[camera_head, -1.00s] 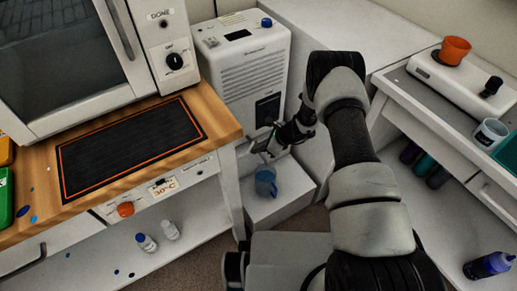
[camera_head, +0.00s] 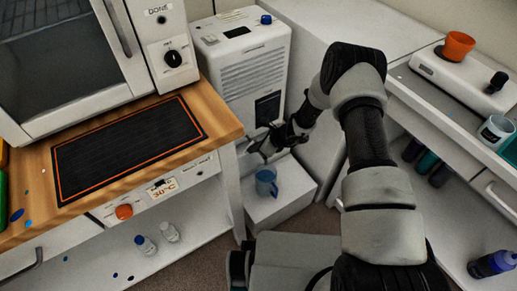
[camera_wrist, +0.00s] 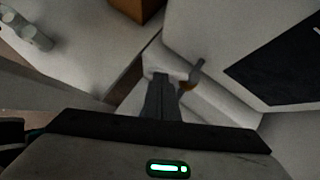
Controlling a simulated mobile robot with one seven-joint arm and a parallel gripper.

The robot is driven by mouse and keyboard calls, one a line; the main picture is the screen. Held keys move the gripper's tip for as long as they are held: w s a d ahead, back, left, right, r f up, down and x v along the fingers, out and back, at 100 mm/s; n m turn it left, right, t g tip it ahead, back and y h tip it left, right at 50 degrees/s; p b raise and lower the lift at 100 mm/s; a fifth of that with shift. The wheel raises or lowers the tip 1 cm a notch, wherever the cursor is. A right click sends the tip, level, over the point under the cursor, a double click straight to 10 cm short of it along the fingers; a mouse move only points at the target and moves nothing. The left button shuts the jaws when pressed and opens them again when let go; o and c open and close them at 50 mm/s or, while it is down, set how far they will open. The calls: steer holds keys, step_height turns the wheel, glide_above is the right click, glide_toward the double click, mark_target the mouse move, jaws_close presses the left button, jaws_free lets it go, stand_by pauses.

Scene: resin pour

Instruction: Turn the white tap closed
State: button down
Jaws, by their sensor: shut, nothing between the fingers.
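The white unit (camera_head: 246,62) with a vented front and a dark panel stands behind the wooden worktop. My gripper (camera_head: 256,153) is low in front of it, above a blue mug (camera_head: 266,183) on a white block (camera_head: 283,200). In the wrist view, my gripper (camera_wrist: 162,80) is shut and empty, its fingers together. Just right of the fingertips is a small lever (camera_wrist: 197,71) with a brownish base, which looks like the tap handle. I cannot tell whether the fingers touch it. The tap is not clear in the head view, where my gripper covers that area.
A white cabinet side (camera_head: 322,150) is close on the right.

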steer(key=shift+w+a+b, duration=0.1)
steer(key=shift+a+b, duration=1.05)
steer(key=shift+a, duration=0.15)
